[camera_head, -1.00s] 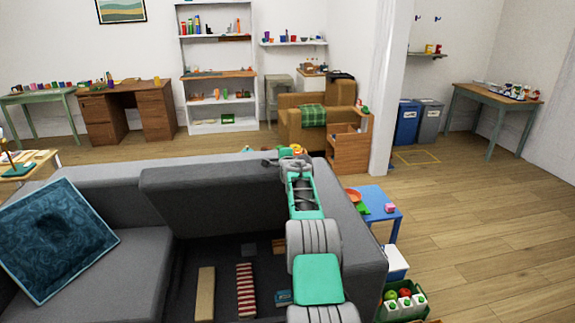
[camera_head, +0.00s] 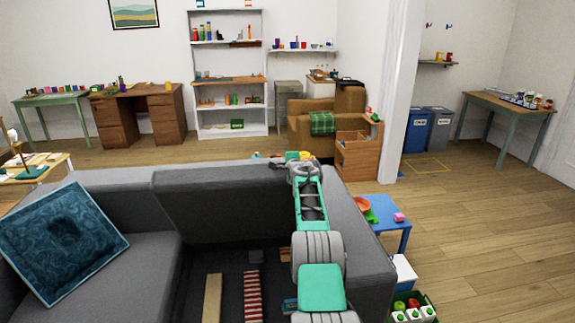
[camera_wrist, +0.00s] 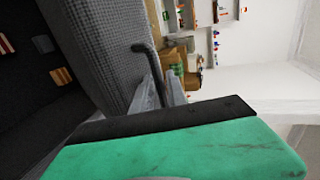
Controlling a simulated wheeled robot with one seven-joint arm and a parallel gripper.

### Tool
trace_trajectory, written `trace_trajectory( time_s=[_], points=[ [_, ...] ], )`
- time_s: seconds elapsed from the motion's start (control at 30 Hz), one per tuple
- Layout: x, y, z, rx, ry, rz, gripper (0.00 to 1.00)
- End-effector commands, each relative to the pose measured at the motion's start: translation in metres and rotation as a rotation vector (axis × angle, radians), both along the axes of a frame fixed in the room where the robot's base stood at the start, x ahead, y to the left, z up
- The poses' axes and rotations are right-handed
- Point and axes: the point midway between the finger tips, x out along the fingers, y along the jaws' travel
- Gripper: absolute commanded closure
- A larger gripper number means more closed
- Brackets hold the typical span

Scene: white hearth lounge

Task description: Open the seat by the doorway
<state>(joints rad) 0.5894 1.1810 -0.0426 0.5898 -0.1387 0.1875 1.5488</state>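The grey sofa's right-hand seat (camera_head: 225,208) is raised like a lid and leans toward the backrest side. It stands over an open dark storage box (camera_head: 230,268). Inside the box lie a beige slab (camera_head: 212,298), a red-and-white striped piece (camera_head: 252,297) and small items. My gripper (camera_head: 290,164) is at the upper right corner of the raised seat. In the wrist view, the seat's grey fabric (camera_wrist: 105,45) runs close beside my gripper (camera_wrist: 158,78). Whether the fingers touch the seat, and how far apart they are, is unclear.
A blue cushion (camera_head: 62,240) lies on the sofa's left seat. A low blue table (camera_head: 385,222) and a green crate (camera_head: 418,297) stand right of the sofa. An armchair (camera_head: 345,102) and wooden cabinet (camera_head: 357,157) stand behind. The floor at right is clear.

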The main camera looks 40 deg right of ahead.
Motion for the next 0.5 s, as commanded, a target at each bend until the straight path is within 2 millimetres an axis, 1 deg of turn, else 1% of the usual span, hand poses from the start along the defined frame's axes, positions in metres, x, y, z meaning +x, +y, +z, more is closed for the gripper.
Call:
trace_trajectory(
  time_s=[0.03,0.17,0.37,0.5],
  points=[
    [-0.003,-0.004,-0.003,0.001,0.004,-0.007,0.79],
    [-0.007,-0.004,-0.001,0.002,0.004,-0.009,0.79],
    [-0.021,0.009,0.006,-0.001,0.0,-0.003,0.79],
    [-0.038,0.021,0.015,-0.002,0.0,0.003,0.79]
  ],
)
